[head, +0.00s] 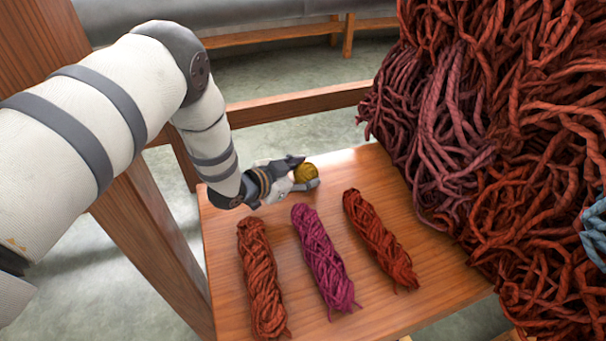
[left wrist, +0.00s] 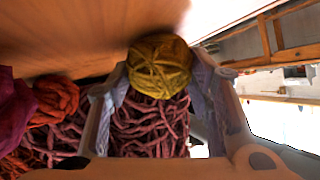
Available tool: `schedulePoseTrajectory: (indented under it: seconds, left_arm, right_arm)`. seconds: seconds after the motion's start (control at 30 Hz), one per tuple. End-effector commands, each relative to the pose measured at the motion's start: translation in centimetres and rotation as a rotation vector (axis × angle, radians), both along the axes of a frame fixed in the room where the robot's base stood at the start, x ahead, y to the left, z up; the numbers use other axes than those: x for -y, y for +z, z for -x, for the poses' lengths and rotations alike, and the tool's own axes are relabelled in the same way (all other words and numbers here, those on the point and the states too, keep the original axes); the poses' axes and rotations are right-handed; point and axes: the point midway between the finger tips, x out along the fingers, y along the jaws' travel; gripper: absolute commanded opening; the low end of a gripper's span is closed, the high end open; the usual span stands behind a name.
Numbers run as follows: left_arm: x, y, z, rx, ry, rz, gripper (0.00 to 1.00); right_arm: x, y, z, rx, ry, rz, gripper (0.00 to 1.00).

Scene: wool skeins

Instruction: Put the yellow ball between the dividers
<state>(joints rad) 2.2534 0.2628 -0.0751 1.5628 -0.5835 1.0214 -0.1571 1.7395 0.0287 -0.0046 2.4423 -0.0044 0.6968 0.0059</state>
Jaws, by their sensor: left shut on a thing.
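The yellow ball (head: 306,172) is a small wound ball of yarn near the far edge of the wooden table (head: 225,285). My left gripper (head: 304,174) is shut on it, one finger on each side. In the left wrist view the ball (left wrist: 159,66) sits between the two fingertips of my left gripper (left wrist: 160,82), close to the wood surface. I cannot tell whether it touches the table. No dividers can be made out in either view. My right gripper is not in view.
Three skeins lie in front of the gripper: a rust one (head: 262,280), a magenta one (head: 323,258) and a red one (head: 381,238). A large heap of hanging red and purple wool (head: 510,150) fills the right side. A wooden rail (head: 295,104) runs behind the table.

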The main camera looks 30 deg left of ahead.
Motion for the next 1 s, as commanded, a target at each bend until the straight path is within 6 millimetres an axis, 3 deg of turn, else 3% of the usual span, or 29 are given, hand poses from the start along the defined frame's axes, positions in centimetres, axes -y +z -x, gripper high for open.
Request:
schedulePoseTrajectory:
  seconds: [0.2, 0.23, 0.3, 0.33, 0.67, 1.0]
  left_arm:
    - [0.0, -0.2, 0.0, 0.001, 0.0, 0.0, 0.21]
    - [0.0, -0.2, 0.0, 0.001, 0.0, 0.0, 0.49]
    - [0.0, -0.2, 0.0, 0.001, 0.0, 0.0, 0.65]
    - [0.0, -0.1, 0.0, 0.001, 0.0, 0.0, 0.67]
    - [0.0, 0.5, 0.0, 0.002, 0.0, 0.0, 0.67]
    - [-1.6, 3.4, 5.7, 0.003, 0.001, 0.0, 0.67]
  right_arm:
    - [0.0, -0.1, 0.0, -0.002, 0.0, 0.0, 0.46]
    - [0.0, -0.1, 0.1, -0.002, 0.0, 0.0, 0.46]
    - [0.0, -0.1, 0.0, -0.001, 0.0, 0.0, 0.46]
    - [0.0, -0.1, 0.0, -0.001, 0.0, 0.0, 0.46]
    - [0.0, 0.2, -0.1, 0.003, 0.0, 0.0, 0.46]
    - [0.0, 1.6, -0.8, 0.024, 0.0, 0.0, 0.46]
